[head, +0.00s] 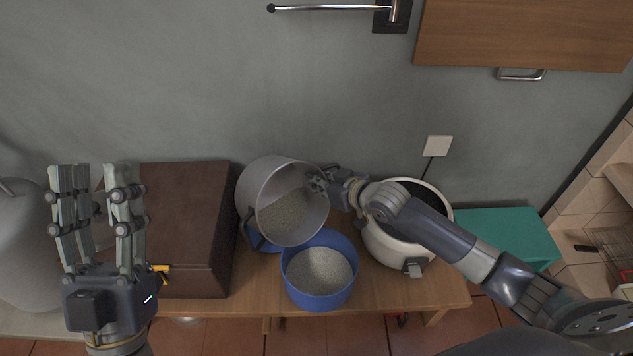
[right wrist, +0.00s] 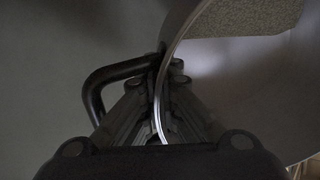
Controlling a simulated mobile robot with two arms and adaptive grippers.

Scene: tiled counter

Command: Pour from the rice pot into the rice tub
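The rice pot (head: 262,187) is a grey metal pot, tilted with its mouth toward the front right, above and behind the rice tub. Grey-white rice (head: 284,216) lies inside it along the lower wall. The rice tub (head: 310,299) is a round blue tub on the wooden table, with rice (head: 319,270) in it. My right gripper (head: 318,182) is shut on the pot's rim at its right side. In the right wrist view the fingers (right wrist: 158,105) pinch the rim beside a black handle (right wrist: 110,80). My left gripper (head: 97,180) is open and empty at the left, fingers up.
A white cooker (head: 386,246) with an open dark inside stands right of the tub, under my right arm. A brown box (head: 190,215) stands left of the pot. A blue object (head: 262,241) shows behind the tub. A teal box (head: 505,232) is at right.

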